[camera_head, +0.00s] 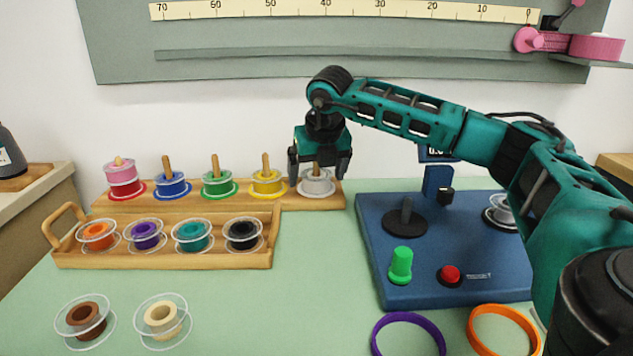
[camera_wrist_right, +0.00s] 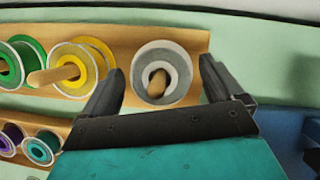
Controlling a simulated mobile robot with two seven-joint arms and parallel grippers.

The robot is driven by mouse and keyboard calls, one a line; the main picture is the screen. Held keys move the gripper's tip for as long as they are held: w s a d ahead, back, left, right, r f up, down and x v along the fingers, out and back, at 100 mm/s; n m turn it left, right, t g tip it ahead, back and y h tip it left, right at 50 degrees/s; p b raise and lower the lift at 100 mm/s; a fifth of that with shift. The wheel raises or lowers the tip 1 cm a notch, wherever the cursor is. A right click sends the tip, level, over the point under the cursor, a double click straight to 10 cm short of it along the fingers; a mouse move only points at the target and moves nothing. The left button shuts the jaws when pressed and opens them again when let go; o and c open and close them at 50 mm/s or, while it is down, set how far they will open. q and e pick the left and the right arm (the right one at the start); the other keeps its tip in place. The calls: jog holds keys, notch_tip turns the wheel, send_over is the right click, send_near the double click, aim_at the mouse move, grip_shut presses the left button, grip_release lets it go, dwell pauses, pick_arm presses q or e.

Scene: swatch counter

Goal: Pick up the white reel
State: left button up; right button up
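The white reel (camera_head: 317,184) sits on the rightmost wooden peg of the back rack (camera_head: 218,203). It looks whitish-grey with pale flanges. My right gripper (camera_head: 319,168) is open and points down over that peg, with one finger on each side. The right wrist view shows the white reel (camera_wrist_right: 149,62) with the peg through its middle, between and beyond the open fingers of my right gripper (camera_wrist_right: 162,84). Whether the fingers touch the reel cannot be told. My left gripper is not in view.
The yellow reel (camera_head: 267,182) stands on the peg to the left; green, blue and pink-red reels follow. A wooden tray (camera_head: 165,261) holds several reels in front. A blue machine (camera_head: 380,260) stands right. Brown (camera_head: 86,318) and cream (camera_head: 161,318) reels lie front left.

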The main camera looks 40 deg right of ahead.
jog(key=c, duration=1)
jog(key=shift+r, duration=0.1)
